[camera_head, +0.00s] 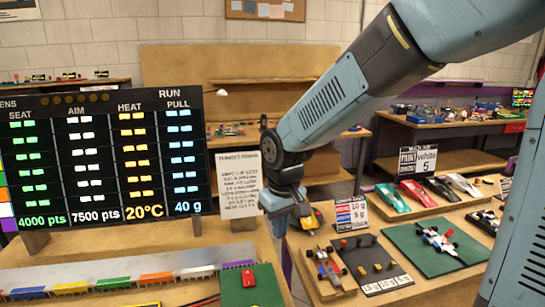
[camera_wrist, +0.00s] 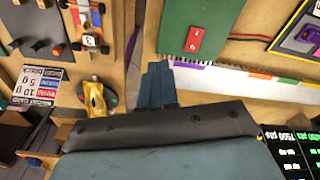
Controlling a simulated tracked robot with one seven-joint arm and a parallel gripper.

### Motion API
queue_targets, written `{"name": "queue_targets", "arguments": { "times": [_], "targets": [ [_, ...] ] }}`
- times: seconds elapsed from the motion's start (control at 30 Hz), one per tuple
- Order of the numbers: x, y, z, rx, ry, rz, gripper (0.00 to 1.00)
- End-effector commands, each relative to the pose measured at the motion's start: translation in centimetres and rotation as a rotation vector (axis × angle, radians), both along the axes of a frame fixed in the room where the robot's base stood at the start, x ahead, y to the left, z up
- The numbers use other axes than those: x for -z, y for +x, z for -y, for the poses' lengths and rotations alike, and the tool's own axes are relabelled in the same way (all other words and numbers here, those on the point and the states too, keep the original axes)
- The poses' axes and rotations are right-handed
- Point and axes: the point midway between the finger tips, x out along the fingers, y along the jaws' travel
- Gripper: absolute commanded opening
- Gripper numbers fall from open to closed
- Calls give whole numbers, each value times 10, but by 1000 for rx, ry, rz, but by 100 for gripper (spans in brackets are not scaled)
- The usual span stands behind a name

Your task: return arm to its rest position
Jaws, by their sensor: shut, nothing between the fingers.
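My gripper (camera_head: 302,222) hangs from my blue-grey arm near the middle of the head camera view, with its fingers pointing down. In the wrist view my gripper (camera_wrist: 159,68) has its blue fingers together, with nothing between them. It is above the gap between the left table and the right-hand display table, apart from both tabletops as far as I can tell. The arm reaches in from the upper right of the head view and bends down at the wrist.
A scoreboard (camera_head: 105,160) stands at left behind a coloured slot track (camera_head: 120,283). A green mat with a red block (camera_head: 249,278) lies near it. At right are a dark tray (camera_head: 366,265), a green board (camera_head: 400,236) and several model cars. A yellow car (camera_wrist: 96,98) is beside my fingers in the wrist view.

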Motion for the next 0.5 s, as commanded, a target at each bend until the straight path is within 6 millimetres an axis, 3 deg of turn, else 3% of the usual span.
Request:
{"name": "queue_targets", "arguments": {
  "times": [0.2, 0.5],
  "targets": [
    [-44, -8, 61, 132, 39, 78, 0],
    [-88, -38, 133, 304, 80, 184, 0]
  ]
}}
